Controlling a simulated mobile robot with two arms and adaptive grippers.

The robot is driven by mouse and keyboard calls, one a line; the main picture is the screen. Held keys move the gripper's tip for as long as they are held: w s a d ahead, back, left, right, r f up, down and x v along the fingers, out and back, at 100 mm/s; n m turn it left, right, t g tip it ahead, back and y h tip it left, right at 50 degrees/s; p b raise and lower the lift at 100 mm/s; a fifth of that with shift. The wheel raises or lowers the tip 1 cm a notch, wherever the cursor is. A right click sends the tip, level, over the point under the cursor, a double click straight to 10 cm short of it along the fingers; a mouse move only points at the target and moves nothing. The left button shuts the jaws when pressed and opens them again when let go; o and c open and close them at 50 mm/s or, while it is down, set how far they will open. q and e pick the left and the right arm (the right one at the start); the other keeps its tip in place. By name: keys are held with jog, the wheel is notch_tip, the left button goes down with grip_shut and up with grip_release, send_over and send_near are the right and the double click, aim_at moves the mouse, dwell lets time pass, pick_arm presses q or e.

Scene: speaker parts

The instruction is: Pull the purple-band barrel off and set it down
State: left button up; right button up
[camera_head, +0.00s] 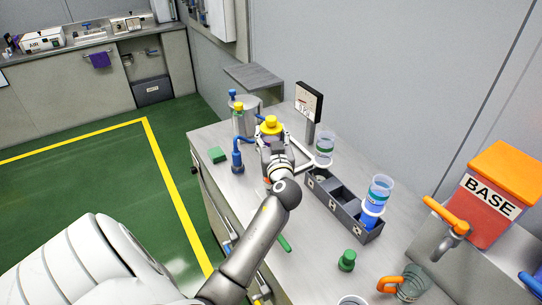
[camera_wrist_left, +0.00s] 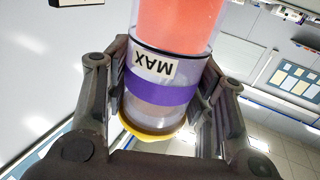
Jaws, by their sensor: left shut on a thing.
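The purple-band barrel (camera_wrist_left: 160,88) is a clear cylinder with a purple band, an upside-down MAX label and orange-red contents in the left wrist view. A yellow end piece (camera_wrist_left: 150,130) shows at its lower end. My left gripper (camera_wrist_left: 168,75) is shut on the barrel, one finger on each side. In the head view my left gripper (camera_head: 274,146) is over the far part of the bench, with a yellow top (camera_head: 270,122) just beyond it. The gripper hides most of the barrel there, so I cannot tell what it touches below. My right gripper is not in view.
A grey compartment rack (camera_head: 345,207) stands right of my gripper, with a green-band barrel (camera_head: 324,146) at its far end and a blue one (camera_head: 378,194) near. A dial gauge (camera_head: 308,101), blue bottle (camera_head: 237,161) and green block (camera_head: 217,155) stand nearby. An orange BASE container (camera_head: 492,190) is at right.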

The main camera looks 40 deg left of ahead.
aim_at(272, 128)
pick_arm(q)
jog(key=shift+r+p, duration=0.9)
jog(key=shift+r, duration=1.1)
jog(key=shift+f, duration=0.1)
